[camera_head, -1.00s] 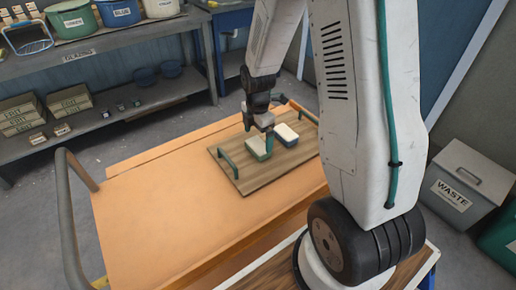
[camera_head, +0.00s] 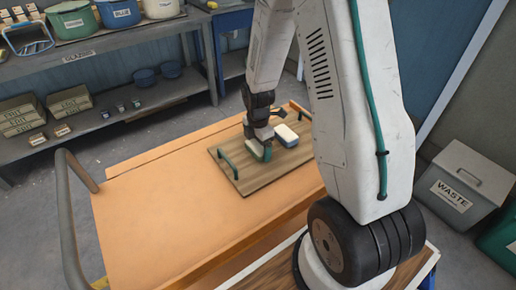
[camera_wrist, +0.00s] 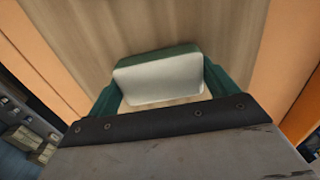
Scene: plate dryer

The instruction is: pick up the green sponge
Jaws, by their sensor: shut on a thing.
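The green sponge (camera_wrist: 155,85) shows a pale white face and a dark green edge in the wrist view. My gripper (camera_wrist: 160,76) is shut on it, with one dark green finger on each side. In the head view, the sponge (camera_head: 254,151) shows in part at my gripper (camera_head: 262,153), over the wooden tray (camera_head: 248,187). The fingers hide some of the sponge. I cannot tell whether it touches the tray.
A second sponge, white-topped with a blue side (camera_head: 286,137), lies close to the right on the tray. The orange cart top (camera_head: 160,210) is clear to the left. A grey waste bin (camera_head: 463,185) stands at the right.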

